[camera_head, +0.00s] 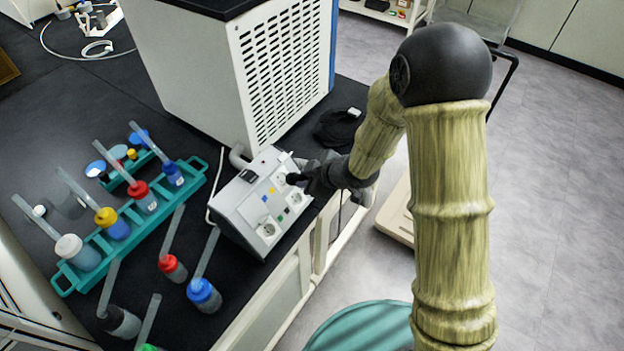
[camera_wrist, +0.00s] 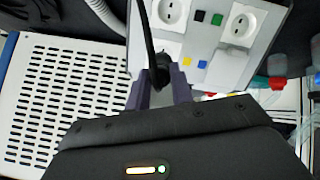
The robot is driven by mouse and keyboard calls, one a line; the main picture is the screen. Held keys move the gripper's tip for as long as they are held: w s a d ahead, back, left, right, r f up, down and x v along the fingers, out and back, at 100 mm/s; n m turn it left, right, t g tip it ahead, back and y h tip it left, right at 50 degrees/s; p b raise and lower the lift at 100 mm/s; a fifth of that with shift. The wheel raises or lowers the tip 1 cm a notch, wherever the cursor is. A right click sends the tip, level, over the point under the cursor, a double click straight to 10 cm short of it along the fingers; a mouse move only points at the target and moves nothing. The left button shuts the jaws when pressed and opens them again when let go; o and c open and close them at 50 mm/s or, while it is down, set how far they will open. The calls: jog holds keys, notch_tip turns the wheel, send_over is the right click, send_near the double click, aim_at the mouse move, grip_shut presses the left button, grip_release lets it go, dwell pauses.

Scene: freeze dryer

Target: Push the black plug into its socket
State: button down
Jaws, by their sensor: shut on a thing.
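The black plug (camera_wrist: 158,70) is held between the two fingers of my gripper (camera_wrist: 162,88) in the wrist view, with its black cable running up and away. In the head view my gripper (camera_head: 299,179) is at the right side of the grey-white socket box (camera_head: 236,204), and the fingers partly hide the plug. The box also shows in the wrist view (camera_wrist: 205,40). A white socket (camera_wrist: 174,47) lies behind the plug and is partly covered by it. I cannot tell whether the plug touches or enters this socket.
The box has other round sockets (camera_wrist: 243,25), a closed cover (camera_wrist: 228,68) and small coloured buttons. A white vented machine (camera_head: 235,75) stands behind the box. A teal rack (camera_head: 120,235) with bottles stands left. Loose bottles (camera_head: 204,294) stand in front of it.

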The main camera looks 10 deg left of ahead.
aim_at(296, 178)
jog(key=shift+w+a+f, duration=0.15)
jog(key=shift+a+f, duration=0.25)
jog(key=shift+a, duration=0.1)
jog(key=shift+a+b+x, duration=0.25)
jog(key=shift+b+x, duration=0.8)
jog(key=shift+x, duration=0.8)
dwell(2.9)
jog(key=shift+r, duration=0.2)
jog(key=c, duration=1.1)
grip_release()
jog(key=shift+c, duration=0.2)
jog(key=shift+d+f+p+v, duration=0.1)
jog(key=shift+p+v, duration=0.35)
jog(key=shift+v, duration=0.55)
jog(key=shift+d+f+p+v, duration=0.15)
jog(key=shift+p+v, duration=0.3)
jog(key=shift+v, duration=0.55)
jog(key=shift+d+f+p+v, duration=0.1)
jog(key=shift+p+v, duration=0.35)
jog(key=shift+v, duration=0.5)
